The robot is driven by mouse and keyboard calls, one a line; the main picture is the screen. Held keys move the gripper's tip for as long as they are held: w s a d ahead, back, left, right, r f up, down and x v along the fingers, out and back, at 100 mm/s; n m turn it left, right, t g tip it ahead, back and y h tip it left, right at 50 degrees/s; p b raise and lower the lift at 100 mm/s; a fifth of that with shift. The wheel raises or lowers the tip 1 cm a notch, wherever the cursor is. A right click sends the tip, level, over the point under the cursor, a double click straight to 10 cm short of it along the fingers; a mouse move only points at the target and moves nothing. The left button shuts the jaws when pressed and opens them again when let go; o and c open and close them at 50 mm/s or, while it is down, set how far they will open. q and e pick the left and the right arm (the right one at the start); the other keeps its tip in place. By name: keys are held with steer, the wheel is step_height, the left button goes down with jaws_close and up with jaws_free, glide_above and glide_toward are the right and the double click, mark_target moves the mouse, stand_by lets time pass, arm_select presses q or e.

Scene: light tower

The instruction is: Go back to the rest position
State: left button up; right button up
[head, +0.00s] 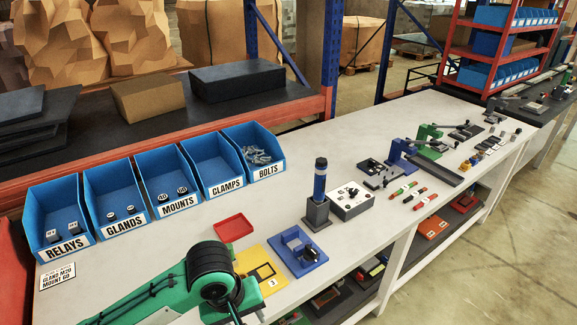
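My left arm's green link and black joint reach in at the lower left, over the near edge of the bench (350,250). Its gripper is not in view, and my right arm and gripper are also out of view. A light tower (319,182) with a blue body and dark top stands upright in a grey block (316,215) on the bench. No gripper is seen touching it.
Blue bins (56,215) labelled relays, glands, mounts, clamps and bolts line the back. A red tray (233,228), yellow plate (248,261), blue fixture (297,249) and grey switch box (352,200) sit nearby. Presses and tools are farther right.

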arm_select(q)
steer(key=s+a+f+m+t+y, duration=0.25)
steer(key=s+a+f+m, duration=0.35)
steer(key=s+a+f, duration=0.65)
step_height(320, 180, down, 28)
steer(key=s+a, duration=0.1)
steer(key=s+a+f+g, duration=0.1)
steer(key=s+a+f, duration=0.1)
steer(key=s+f, duration=0.7)
steer(key=s+a+f+g, duration=0.1)
steer(key=s+f, duration=0.9)
steer(key=f, duration=0.2)
steer(key=shift+s+a, duration=0.3)
steer(key=shift+a, duration=0.05)
steer(key=shift+h, duration=0.25)
